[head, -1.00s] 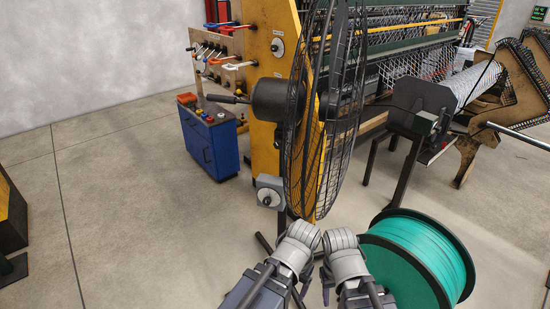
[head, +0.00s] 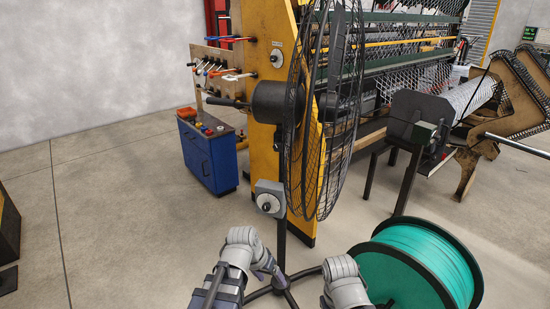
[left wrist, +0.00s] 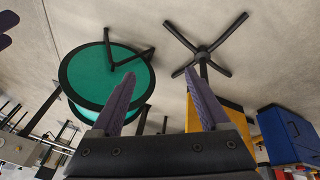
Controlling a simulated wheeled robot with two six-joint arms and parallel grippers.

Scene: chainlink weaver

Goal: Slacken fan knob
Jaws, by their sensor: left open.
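A black pedestal fan (head: 322,110) stands ahead with its round cage seen nearly edge-on. A dark motor housing (head: 272,101) sits behind the cage, with a dark handle-like part (head: 228,103) sticking out to the left. A grey box with a round knob (head: 267,206) is on the fan's pole, below the housing. My left gripper (head: 277,277) is low, below the box and apart from it. In the left wrist view its two fingers are apart with nothing between them (left wrist: 160,80). My right wrist (head: 345,282) is at the bottom edge; its fingers are not clear.
A green spool (head: 425,265) stands close on the right; it also shows in the left wrist view (left wrist: 95,85). The fan's legs (left wrist: 205,48) spread on the floor. A blue cabinet (head: 210,155) and yellow machine frame (head: 262,70) stand behind.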

